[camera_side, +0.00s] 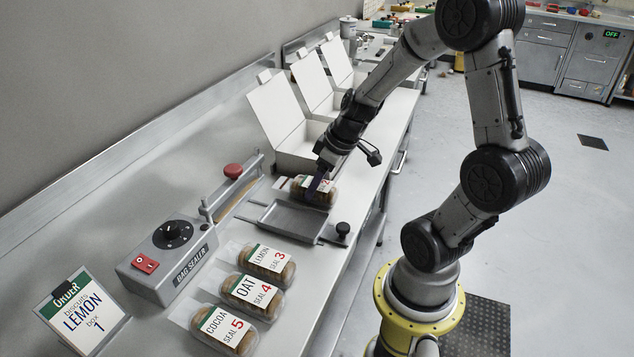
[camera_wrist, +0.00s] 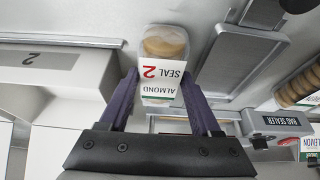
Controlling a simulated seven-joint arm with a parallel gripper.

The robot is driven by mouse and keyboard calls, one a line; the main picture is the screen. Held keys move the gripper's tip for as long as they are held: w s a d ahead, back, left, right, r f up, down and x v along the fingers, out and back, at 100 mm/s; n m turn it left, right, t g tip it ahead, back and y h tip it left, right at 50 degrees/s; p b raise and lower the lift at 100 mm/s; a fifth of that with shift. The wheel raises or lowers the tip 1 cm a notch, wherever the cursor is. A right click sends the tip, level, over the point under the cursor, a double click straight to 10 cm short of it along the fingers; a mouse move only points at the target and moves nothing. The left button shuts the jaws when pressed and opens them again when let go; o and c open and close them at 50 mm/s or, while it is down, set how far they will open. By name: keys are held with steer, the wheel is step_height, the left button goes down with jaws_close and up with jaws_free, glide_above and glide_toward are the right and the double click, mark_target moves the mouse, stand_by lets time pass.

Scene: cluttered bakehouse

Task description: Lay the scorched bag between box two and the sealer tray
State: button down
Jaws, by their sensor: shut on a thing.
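My gripper (camera_side: 321,180) is shut on a clear bag of round biscuits (camera_wrist: 165,43), its two purple fingers on either side. The bag's label reads ALMOND SEAL 2; no scorching can be made out. The bag also shows in the side view (camera_side: 311,194), between the nearest open white box (camera_side: 293,162) and the grey sealer tray (camera_side: 284,221). In the wrist view, box two (camera_wrist: 62,75), marked 2, is left of the bag and the tray (camera_wrist: 243,66) is right of it. I cannot tell whether the bag touches the bench.
The bag sealer (camera_side: 172,262) stands left of the tray. Bags marked LEMON 3 (camera_side: 268,263), OAT 4 (camera_side: 252,293) and COCOA 5 (camera_side: 226,328) lie in front. An order card (camera_side: 84,317) stands front left. More open boxes (camera_side: 313,80) stand behind.

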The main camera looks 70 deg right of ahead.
steer(key=shift+f, duration=0.15)
steer(key=shift+c, duration=0.5)
jaws_free()
steer(key=shift+r, duration=0.45)
steer(key=v, duration=1)
steer(key=s+a+r, duration=0.2)
steer(key=s+a, duration=0.1)
steer(key=a, duration=0.4)
steer(key=s+a+r+t, duration=0.1)
steer(key=s+a+r, duration=0.1)
steer(key=s+a, duration=0.2)
steer(key=a, duration=0.3)
steer(key=shift+a, duration=0.25)
